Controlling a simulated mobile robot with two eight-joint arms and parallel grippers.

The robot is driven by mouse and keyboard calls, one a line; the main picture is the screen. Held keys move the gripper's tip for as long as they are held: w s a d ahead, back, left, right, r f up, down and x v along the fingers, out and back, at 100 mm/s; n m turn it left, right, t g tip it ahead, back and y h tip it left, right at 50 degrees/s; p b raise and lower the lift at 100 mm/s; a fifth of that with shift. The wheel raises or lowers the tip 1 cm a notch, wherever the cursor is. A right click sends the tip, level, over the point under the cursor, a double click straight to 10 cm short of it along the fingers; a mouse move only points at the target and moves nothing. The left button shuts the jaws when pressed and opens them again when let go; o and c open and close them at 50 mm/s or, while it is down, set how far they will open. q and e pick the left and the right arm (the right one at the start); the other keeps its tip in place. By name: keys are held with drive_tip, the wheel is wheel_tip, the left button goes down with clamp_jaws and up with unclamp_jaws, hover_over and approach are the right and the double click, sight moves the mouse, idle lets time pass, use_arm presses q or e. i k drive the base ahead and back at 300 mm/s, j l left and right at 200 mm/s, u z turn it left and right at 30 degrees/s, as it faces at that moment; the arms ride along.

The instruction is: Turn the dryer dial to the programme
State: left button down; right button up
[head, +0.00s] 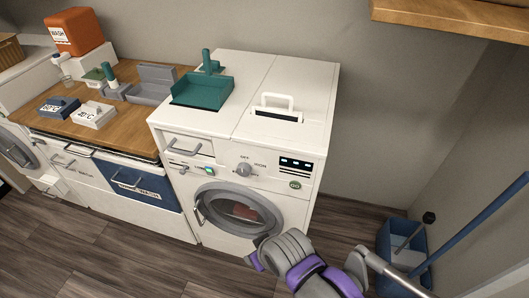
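The white dryer (320,110) stands in the middle of the head view with its front panel facing me. Its round grey dial (244,170) sits mid-panel, with small lettering around it; the pointer direction is too small to read. A dark display (296,163) and a green GO button (295,185) are to the dial's right. One arm of mine, grey and purple, comes in from the bottom right; its gripper (257,256) is low in front of the round door (240,212), below and apart from the dial. Its fingers are not clear. My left gripper is not in view.
A teal tray (205,92) and a white handle (276,104) are on the dryer top. A wooden counter (150,80) at left holds boxes and bottles. A blue bin (405,245) with poles stands at right. A wooden shelf (455,15) overhangs top right.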

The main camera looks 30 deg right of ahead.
sight(244, 170)
drive_tip(key=k+l+z, duration=0.2)
drive_tip(key=l, duration=1.75)
drive_tip(key=i, duration=0.15)
